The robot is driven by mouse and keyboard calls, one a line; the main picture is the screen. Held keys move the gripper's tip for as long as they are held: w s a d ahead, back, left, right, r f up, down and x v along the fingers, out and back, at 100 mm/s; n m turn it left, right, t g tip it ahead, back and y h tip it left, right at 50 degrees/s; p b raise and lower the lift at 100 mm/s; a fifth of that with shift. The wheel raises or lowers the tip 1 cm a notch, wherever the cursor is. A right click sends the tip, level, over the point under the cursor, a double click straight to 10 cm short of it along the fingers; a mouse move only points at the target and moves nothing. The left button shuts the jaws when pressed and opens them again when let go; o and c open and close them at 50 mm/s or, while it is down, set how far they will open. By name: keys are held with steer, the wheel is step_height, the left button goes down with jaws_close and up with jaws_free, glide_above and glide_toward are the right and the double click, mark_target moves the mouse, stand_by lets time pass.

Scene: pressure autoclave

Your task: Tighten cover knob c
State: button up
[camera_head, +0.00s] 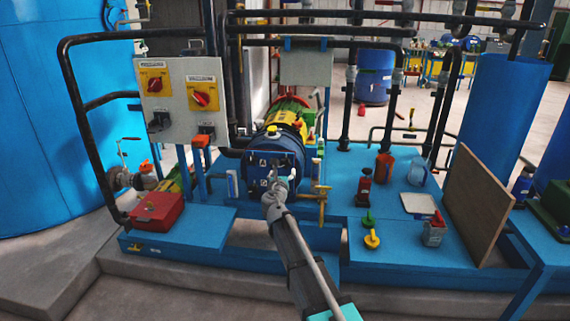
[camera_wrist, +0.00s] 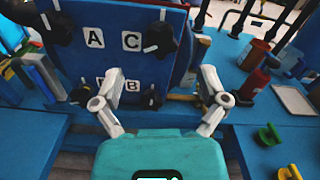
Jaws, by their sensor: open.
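The autoclave's square blue cover (camera_wrist: 112,48) fills the upper middle of the wrist view, with white labels A, C and B and one partly hidden by a finger. Knob c (camera_wrist: 160,40) is a black knob with a white bar, beside label C at the cover's upper right. Other such knobs sit at the upper left (camera_wrist: 55,26), lower left (camera_wrist: 80,95) and lower right (camera_wrist: 152,98). My gripper (camera_wrist: 161,75) is open and empty, its fingers spread before the cover, with knob c above the gap between the tips. In the head view my gripper (camera_head: 274,178) hides part of the cover (camera_head: 288,160).
A red box (camera_head: 157,211) stands left on the blue bench. At right are bottles (camera_head: 384,166), a white tray (camera_head: 419,204), green and yellow small items (camera_head: 372,239) and a leaning brown board (camera_head: 476,205). A brass valve (camera_head: 322,197) is close right of the cover.

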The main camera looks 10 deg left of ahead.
mark_target(285, 163)
steer(key=w, duration=0.7)
steer(key=shift+w+d, duration=0.15)
steer(key=shift+w, duration=0.05)
steer(key=c, duration=1.2)
